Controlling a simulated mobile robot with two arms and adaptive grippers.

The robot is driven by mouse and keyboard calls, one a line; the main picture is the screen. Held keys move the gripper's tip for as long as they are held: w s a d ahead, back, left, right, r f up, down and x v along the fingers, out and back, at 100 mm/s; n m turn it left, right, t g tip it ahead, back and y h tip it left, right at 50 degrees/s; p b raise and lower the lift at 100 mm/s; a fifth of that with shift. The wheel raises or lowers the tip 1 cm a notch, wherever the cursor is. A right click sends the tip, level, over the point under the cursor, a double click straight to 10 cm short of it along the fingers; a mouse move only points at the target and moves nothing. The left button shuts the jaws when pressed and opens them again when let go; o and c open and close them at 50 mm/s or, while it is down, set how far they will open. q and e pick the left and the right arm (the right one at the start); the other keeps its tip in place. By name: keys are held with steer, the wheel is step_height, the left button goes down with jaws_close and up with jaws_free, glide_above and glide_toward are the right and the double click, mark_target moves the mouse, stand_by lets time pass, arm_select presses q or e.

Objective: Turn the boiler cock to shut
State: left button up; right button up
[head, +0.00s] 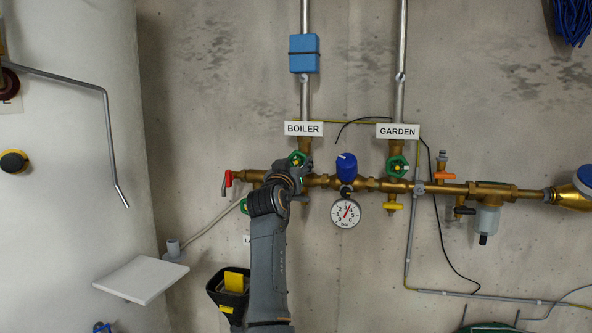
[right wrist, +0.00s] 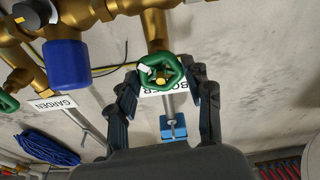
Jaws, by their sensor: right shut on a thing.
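The boiler cock (head: 299,158) is a green handwheel on the brass manifold, just below the BOILER sign (head: 304,129). In the right wrist view the green wheel (right wrist: 160,72) sits between the two dark fingers, with the sign upside down behind it. My right gripper (right wrist: 164,82) is shut on the wheel from two sides. In the head view my right gripper (head: 291,172) reaches up from below and hides the lower part of the wheel. My left gripper is not in view.
A similar green wheel (head: 398,166) sits under the GARDEN sign (head: 398,131). A blue-capped valve (head: 346,167) and a pressure gauge (head: 345,213) are close on the right. A red-handled tap (head: 227,180) is on the left, above a small white shelf (head: 140,279).

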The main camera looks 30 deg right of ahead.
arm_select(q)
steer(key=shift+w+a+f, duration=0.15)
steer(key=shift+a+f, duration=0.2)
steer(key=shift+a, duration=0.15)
arm_select(e)
steer(key=shift+f, duration=0.1)
steer(key=shift+f+m+g+b, duration=0.15)
steer(key=shift+m+g+b, duration=0.15)
steer(key=shift+m+b, duration=0.6)
steer(key=shift+m+h+b, duration=0.3)
steer(key=shift+m+b, duration=0.2)
steer(key=shift+m, duration=0.2)
steer(key=shift+m+b, duration=0.3)
steer(key=shift+m, duration=0.3)
steer(key=shift+m+g, duration=0.3)
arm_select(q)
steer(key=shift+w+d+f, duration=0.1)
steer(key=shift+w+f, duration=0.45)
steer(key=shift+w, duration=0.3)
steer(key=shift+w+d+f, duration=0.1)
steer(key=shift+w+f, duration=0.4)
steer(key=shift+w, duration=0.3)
arm_select(e)
steer(key=shift+r+m, duration=0.2)
steer(key=shift+m, duration=0.2)
